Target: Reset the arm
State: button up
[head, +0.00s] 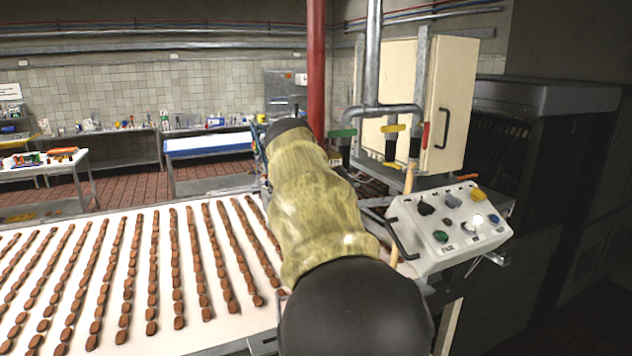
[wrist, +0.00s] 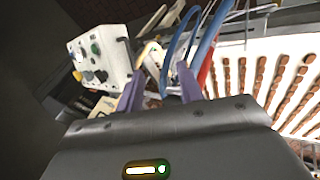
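My gripper (wrist: 160,84) shows in the wrist view with its two purple fingers apart. A pale curved piece and blue and red hoses or cables show between and beyond the fingers, and I see nothing clearly held. In the head view my arm reaches forward from the bottom middle, left of the control box (head: 437,236), and its own links hide the gripper. The control box is white, with a black knob, yellow, green and blue buttons and a lit white one. It also shows in the wrist view (wrist: 112,55), left of the fingers.
A white conveyor (head: 135,260) with rows of brown biscuits lies left of my arm. A red post (head: 317,70), grey pipes and a cream cabinet (head: 458,90) stand behind. A dark machine (head: 545,100) fills the right. Worktables line the back wall, with red-tiled floor before them.

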jog(key=s+d+f+g+y+b, duration=0.1)
jog(key=d+f, duration=0.3)
jog(key=f, duration=0.3)
jog(key=s+d+f+y+b, duration=0.1)
jog(key=d+f+b, duration=0.15)
jog(key=f, duration=0.35)
jog(key=s+d+f+m+y+b, duration=0.1)
jog(key=s+d+f+b, duration=0.1)
jog(key=s+f, duration=0.8)
jog(key=s+d+f+m+g+y+b, duration=0.1)
jog(key=s+f+b, duration=0.3)
jog(key=s+f, duration=0.6)
notch_tip(320, 180, down, 6)
jog(key=shift+d+r+m+y, duration=0.25)
jog(key=shift+d+m+y, duration=0.15)
jog(key=shift+d, duration=0.4)
jog(key=shift+s+d, duration=0.15)
jog(key=shift+d, duration=0.05)
jog(key=shift+a, duration=0.1)
